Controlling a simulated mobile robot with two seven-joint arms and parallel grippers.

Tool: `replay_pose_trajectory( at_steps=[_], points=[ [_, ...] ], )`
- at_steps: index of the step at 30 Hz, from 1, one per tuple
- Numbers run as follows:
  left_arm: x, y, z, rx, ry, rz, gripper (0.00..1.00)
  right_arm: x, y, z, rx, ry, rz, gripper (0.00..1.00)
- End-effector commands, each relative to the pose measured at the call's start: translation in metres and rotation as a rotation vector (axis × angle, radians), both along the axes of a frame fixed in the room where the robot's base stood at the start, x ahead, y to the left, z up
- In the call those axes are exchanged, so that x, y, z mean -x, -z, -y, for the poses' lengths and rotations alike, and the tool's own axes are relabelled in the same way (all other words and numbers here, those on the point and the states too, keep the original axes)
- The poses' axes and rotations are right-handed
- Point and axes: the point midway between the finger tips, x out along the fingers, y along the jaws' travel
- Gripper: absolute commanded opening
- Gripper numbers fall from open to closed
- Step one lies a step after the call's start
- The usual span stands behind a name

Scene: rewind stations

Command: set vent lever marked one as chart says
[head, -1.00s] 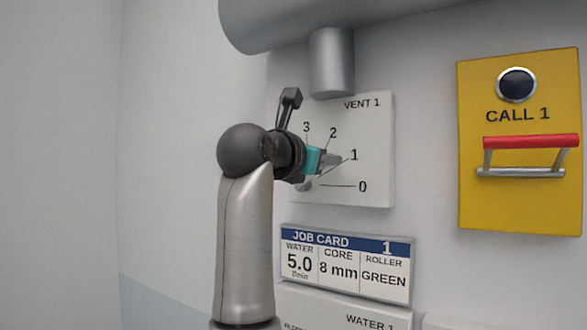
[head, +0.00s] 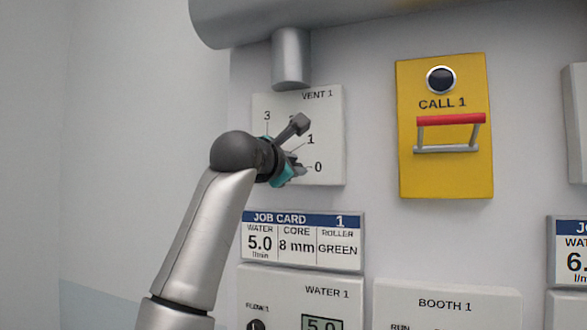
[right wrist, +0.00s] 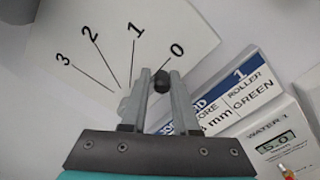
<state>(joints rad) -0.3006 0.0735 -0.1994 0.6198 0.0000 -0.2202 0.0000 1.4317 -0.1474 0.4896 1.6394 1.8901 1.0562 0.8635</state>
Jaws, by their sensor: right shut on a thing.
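The white VENT 1 panel (head: 325,110) is on the wall with a dial marked 0 to 3. In the right wrist view its marks (right wrist: 118,55) fan out from the pivot. My right gripper (head: 300,169) is at the lower part of the dial, beside the 0 mark. In the wrist view its fingers (right wrist: 162,88) are closed around the dark knob of the vent lever (right wrist: 161,80), which lies by the 0 line. The gripper hides most of the lever in the head view. My left gripper is not in view. No vent chart shows.
Below the vent panel is a job card (head: 303,242) reading water 5.0, core 8 mm, roller green. A WATER 1 panel (head: 325,282) is under it. A yellow CALL 1 box (head: 445,175) with a red-topped handle projects to the right. A grey pipe (head: 291,60) is above.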

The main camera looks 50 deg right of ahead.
Motion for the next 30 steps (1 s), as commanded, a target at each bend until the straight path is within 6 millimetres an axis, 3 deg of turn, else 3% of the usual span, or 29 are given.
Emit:
replay_pose_trajectory(
  at_steps=[1, 14, 15, 21, 30],
  points=[
    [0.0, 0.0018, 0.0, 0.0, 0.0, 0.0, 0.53, -0.0018, 0.0088, 0.0008, -0.018, 0.0, -0.01, 0.0],
    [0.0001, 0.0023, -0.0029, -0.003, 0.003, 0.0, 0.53, -0.0024, 0.0113, 0.0016, -0.025, 0.001, -0.003, 0.0],
    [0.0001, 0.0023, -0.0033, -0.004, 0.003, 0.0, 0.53, -0.0025, 0.0114, 0.0015, -0.024, 0.001, -0.004, 0.29],
    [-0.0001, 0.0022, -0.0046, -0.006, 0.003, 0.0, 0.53, -0.003, 0.0104, 0.001, -0.023, -0.001, -0.002, 0.51],
    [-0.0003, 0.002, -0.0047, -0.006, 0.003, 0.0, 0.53, -0.0018, 0.0073, 0.0007, -0.017, -0.001, 0.005, 0.53]
  ],
)
